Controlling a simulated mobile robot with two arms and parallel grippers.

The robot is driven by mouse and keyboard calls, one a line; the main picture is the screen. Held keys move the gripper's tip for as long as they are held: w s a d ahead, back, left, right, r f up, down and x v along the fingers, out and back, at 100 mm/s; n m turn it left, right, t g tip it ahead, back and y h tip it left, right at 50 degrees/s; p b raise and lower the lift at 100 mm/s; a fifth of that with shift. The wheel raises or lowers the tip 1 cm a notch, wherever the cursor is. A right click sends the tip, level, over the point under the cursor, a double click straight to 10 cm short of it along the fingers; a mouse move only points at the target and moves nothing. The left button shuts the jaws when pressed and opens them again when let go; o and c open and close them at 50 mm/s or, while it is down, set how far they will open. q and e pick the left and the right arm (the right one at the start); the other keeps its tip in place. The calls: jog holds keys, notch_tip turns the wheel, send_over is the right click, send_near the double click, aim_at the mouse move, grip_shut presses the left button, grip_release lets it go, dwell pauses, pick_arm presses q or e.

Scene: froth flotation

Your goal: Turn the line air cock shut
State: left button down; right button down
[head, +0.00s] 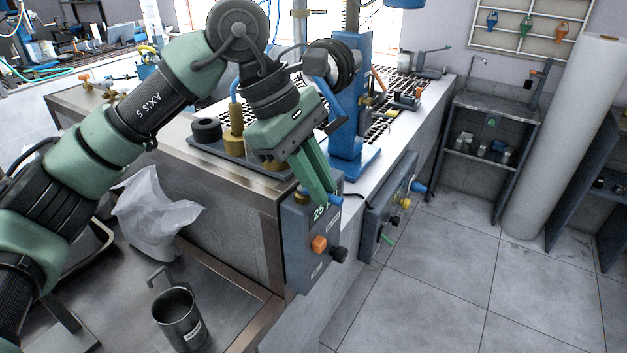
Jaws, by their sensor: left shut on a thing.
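My left gripper (322,196) reaches down from above to the grey control box (296,240) on the bench's front corner. Its green fingers are shut on a small blue handle (336,199) at the box's upper edge, which looks like the air cock. The fingers hide most of the handle, so its angle cannot be told. Below it on the same box are an orange knob (319,244) and a black knob (339,254). My right gripper is not in view.
A second grey box (385,215) with blue, yellow and green controls hangs close to the right. A blue machine column (347,110) stands behind the gripper. A metal beaker (178,318) and a crumpled bag (155,215) are at lower left. The tiled floor at right is clear.

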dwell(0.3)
pick_arm(q)
jog(key=c, duration=1.5)
grip_release()
jog(key=shift+o, duration=0.2)
jog(key=shift+a+r, duration=0.15)
jog(key=shift+r, duration=0.25)
jog(key=b+v, duration=0.1)
jog(key=v, duration=0.5)
jog(key=shift+r, duration=0.4)
jog(key=shift+a+r, duration=0.1)
jog(key=shift+a, duration=0.05)
